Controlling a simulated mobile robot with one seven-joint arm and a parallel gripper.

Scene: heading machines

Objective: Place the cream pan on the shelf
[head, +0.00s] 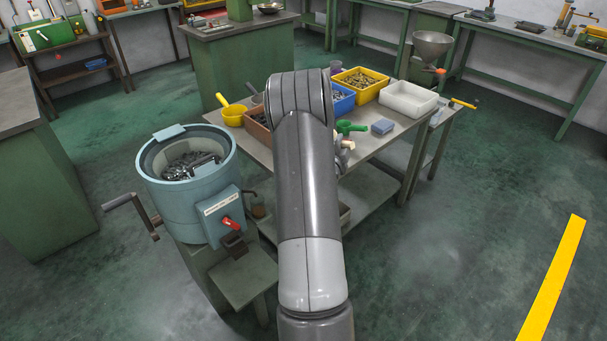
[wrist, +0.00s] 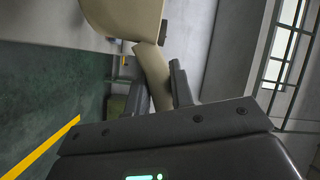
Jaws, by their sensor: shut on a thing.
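The cream pan (wrist: 122,16) shows at the top of the wrist view, its far part cut off by the picture edge. My gripper (wrist: 160,78) is shut on its cream handle, which runs down between the two dark fingers. In the head view my arm hides most of the gripper; a small pale part shows just right of the arm, over the worktable (head: 377,146). The table has a lower shelf (head: 375,190) beneath its top. I cannot tell which shelf the task means.
A blue drum machine (head: 190,185) with a crank stands left of my arm. The floor at right is clear.

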